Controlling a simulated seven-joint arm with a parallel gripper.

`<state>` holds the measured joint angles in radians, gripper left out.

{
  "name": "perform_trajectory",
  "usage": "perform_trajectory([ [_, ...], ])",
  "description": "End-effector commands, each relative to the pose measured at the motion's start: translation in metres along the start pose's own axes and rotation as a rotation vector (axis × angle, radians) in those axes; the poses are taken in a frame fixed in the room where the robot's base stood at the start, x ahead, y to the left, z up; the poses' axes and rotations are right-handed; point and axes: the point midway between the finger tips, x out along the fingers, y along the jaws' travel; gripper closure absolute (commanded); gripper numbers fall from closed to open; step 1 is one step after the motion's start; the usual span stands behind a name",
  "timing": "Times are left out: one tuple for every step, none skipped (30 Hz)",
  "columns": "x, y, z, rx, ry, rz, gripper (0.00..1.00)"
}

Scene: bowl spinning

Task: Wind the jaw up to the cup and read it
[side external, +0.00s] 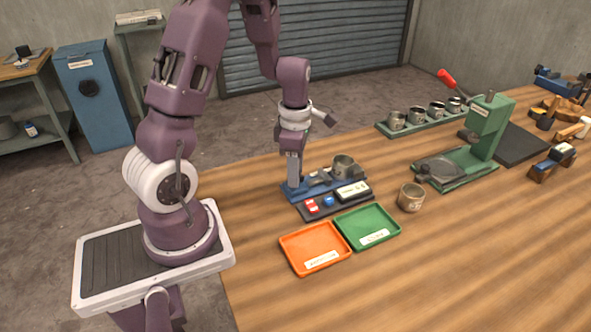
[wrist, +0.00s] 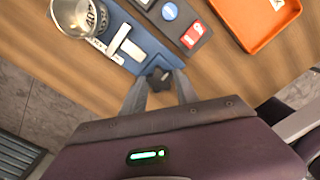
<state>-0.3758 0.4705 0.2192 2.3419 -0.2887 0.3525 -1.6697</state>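A blue gauge fixture (side external: 292,190) stands on the bench with a metal cup (side external: 343,165) on it. In the wrist view the cup (wrist: 76,14) sits at the fixture's far left end, and a pale sliding jaw (wrist: 122,38) is beside it, apparently short of touching. A black star knob (wrist: 160,78) is at the fixture's near end. My gripper (wrist: 162,80) points down there, one finger on each side of the knob; whether they press on it is unclear. In the side view my gripper (side external: 294,180) hides the knob. The white display (side external: 352,191) is too small to read.
A dark panel with a red switch (side external: 312,206) and blue button (side external: 329,201) lies in front of the fixture. Orange (side external: 300,249) and green (side external: 368,227) trays are nearer. A loose cup (side external: 411,197), a green press (side external: 488,130) and a cup rack (side external: 425,122) stand right.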

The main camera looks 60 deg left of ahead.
Motion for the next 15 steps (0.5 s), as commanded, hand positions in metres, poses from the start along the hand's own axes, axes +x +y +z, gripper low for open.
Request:
perform_trajectory([
  [-0.0002,0.0,0.0001,0.0,0.0,0.0,1.0],
  [-0.0003,0.0,0.0002,0.001,0.0,0.0,1.0],
  [-0.0003,-0.0001,0.0002,0.002,0.0,0.0,1.0],
  [-0.0004,0.0,0.0002,0.004,-0.001,0.0,1.0],
  [-0.0004,0.0,0.0002,0.007,-0.001,0.0,1.0],
  [-0.0004,0.0,0.0002,0.013,-0.001,0.0,1.0],
  [-0.0004,0.0,0.0002,0.019,-0.001,0.0,1.0],
  [-0.0005,0.0,0.0002,0.026,-0.001,0.0,1.0],
  [-0.0005,0.0,0.0002,0.039,-0.001,0.0,1.0],
  [-0.0005,0.0,0.0002,0.051,-0.001,0.0,1.0],
  [-0.0005,0.0,0.0002,0.064,-0.001,0.0,1.0],
  [-0.0006,0.0001,0.0002,0.087,-0.001,0.0,1.0],
  [-0.0006,0.0001,0.0002,0.104,-0.001,0.0,1.0],
  [-0.0006,0.0002,0.0002,0.125,-0.001,0.0,1.0],
  [-0.0007,0.0002,0.0002,0.155,-0.001,0.001,1.0],
])
